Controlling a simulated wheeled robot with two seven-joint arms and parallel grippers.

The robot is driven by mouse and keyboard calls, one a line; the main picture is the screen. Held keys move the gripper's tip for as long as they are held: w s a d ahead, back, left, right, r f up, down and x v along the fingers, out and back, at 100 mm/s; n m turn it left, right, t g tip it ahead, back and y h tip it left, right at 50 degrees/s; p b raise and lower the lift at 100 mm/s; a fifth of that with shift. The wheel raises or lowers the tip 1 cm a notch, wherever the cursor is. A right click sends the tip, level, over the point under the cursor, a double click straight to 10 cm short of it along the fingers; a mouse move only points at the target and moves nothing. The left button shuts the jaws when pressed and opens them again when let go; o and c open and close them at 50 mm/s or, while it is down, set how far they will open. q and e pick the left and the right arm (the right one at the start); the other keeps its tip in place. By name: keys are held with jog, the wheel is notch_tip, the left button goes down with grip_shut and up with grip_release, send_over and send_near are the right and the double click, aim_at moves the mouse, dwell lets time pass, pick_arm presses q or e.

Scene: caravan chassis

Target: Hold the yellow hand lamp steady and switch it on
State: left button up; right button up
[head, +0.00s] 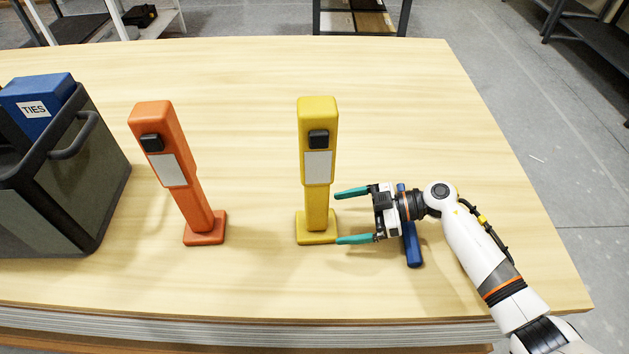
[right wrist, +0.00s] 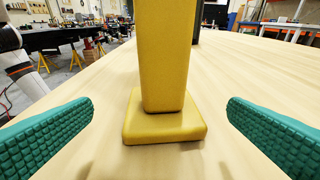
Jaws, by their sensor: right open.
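The yellow hand lamp (head: 317,195) stands upright on its square base in the middle of the table, with a black switch and a pale panel on its front. My right gripper (head: 353,216) is open and empty just to the right of the lamp's lower stem, fingers pointing at it. In the right wrist view the lamp's stem and base (right wrist: 165,120) stand centred ahead, between the two teal fingers (right wrist: 160,125) but apart from both. My left gripper is not in view.
An orange hand lamp (head: 178,175) stands to the left. A dark crate (head: 95,190) with a blue box marked TIES (head: 40,105) is at the far left. A blue object (head: 411,245) lies under my right wrist. The table (head: 400,90) behind the lamps is clear.

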aim_at(322, 219)
jog(key=x, duration=0.4)
jog(key=shift+w+a, duration=0.15)
jog(key=shift+a, duration=0.2)
jog(key=shift+a+f, duration=0.15)
jog(key=shift+a, duration=0.2)
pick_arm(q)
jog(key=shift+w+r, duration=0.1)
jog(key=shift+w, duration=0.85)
pick_arm(e)
jog(key=shift+a+f, duration=0.2)
jog(key=shift+a, duration=0.15)
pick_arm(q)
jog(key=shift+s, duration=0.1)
pick_arm(e)
jog(key=shift+c, duration=0.9)
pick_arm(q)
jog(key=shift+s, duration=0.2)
pick_arm(e)
jog(key=c, duration=0.6)
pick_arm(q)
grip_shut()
